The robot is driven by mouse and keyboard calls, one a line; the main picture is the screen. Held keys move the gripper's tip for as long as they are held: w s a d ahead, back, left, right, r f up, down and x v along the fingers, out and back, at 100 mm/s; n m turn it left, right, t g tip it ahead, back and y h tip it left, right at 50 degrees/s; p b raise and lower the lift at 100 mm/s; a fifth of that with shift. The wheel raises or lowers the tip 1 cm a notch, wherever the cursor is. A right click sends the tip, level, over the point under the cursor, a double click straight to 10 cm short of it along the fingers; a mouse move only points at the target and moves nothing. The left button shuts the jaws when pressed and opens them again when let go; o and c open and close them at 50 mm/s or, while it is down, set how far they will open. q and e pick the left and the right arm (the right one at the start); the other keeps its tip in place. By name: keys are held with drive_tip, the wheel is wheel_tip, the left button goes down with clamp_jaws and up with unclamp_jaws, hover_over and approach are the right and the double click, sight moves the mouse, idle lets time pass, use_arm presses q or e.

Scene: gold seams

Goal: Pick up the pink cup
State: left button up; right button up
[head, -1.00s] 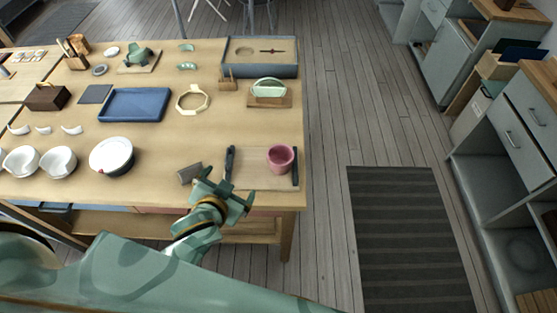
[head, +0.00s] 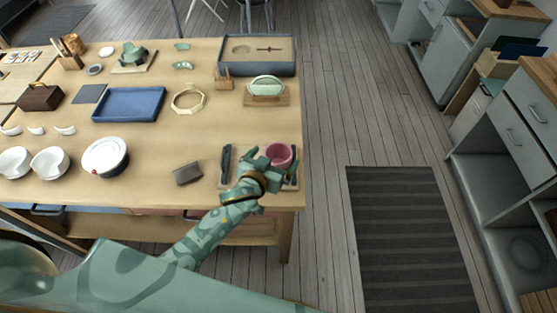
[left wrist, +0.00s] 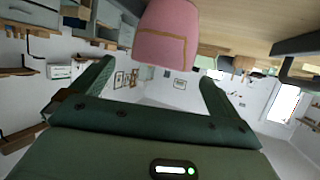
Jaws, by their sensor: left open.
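The pink cup (head: 280,154) stands near the table's front right corner, on a board with dark bars at its sides. My left gripper (head: 268,164) is just in front of the cup in the head view and hides its lower part. In the left wrist view the pink cup (left wrist: 167,35), with a thin gold line on it, lies beyond the fingers. The left gripper also shows there (left wrist: 155,85) with its two green fingers spread apart and nothing between them. My right gripper is not in view.
A dark grey block (head: 187,173) lies left of the board. A white bowl (head: 105,156) stands farther left. Behind the cup are a green piece on a wooden stand (head: 266,90) and a blue tray (head: 129,104).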

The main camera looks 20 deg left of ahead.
sight(283, 147)
use_arm(q)
drive_tip(key=b+x, duration=0.1)
drive_tip(key=x, duration=0.4)
drive_tip(key=shift+a+f+b, duration=0.1)
drive_tip(key=shift+f+b, duration=0.15)
drive_tip(key=shift+b, duration=0.1)
drive_tip(key=shift+r, duration=0.1)
drive_tip(key=c, duration=1)
